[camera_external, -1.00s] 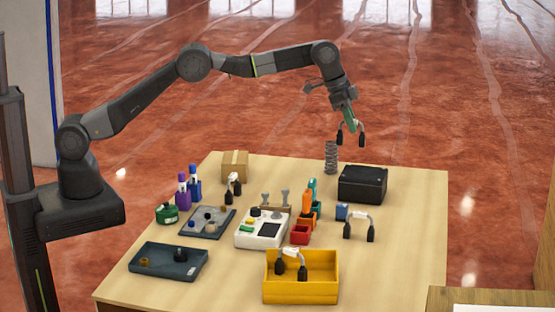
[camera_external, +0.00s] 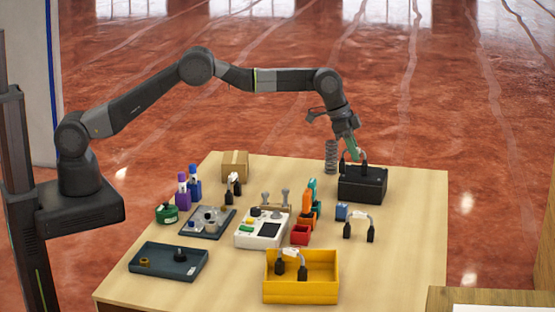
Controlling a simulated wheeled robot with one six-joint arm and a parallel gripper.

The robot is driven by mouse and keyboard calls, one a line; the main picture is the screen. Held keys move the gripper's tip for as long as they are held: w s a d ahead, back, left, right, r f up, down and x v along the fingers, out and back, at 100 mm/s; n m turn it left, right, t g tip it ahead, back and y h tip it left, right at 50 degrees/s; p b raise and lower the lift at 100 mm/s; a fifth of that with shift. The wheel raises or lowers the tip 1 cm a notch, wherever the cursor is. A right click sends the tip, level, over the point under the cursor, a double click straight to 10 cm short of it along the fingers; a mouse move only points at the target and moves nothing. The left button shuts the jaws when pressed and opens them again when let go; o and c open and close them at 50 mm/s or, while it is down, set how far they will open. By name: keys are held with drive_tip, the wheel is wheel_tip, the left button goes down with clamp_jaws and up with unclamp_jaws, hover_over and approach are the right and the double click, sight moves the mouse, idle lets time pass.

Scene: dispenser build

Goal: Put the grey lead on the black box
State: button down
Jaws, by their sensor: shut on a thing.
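The grey lead (camera_external: 364,158) is a short arched cable with dark ends, held in my gripper (camera_external: 354,153). The gripper is shut on its upper part. The lead hangs just above or touching the top of the black box (camera_external: 362,188); I cannot tell which. The black box stands at the back right of the table. The gripper tip and the lead overlap its back edge in this view, and the near finger detail is too small to make out.
A grey coiled spring column (camera_external: 331,157) stands close to the left of the black box. A yellow bin (camera_external: 301,290) is at the front. Bare table lies to the right.

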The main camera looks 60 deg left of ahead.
drive_tip(key=c, duration=1.9)
unclamp_jaws()
drive_tip(key=shift+f, duration=0.15)
drive_tip(key=o, duration=0.5)
drive_tip(key=shift+c, duration=0.2)
drive_tip(key=b+v, duration=0.2)
drive_tip(key=v, duration=1)
drive_tip(key=shift+r, duration=0.2)
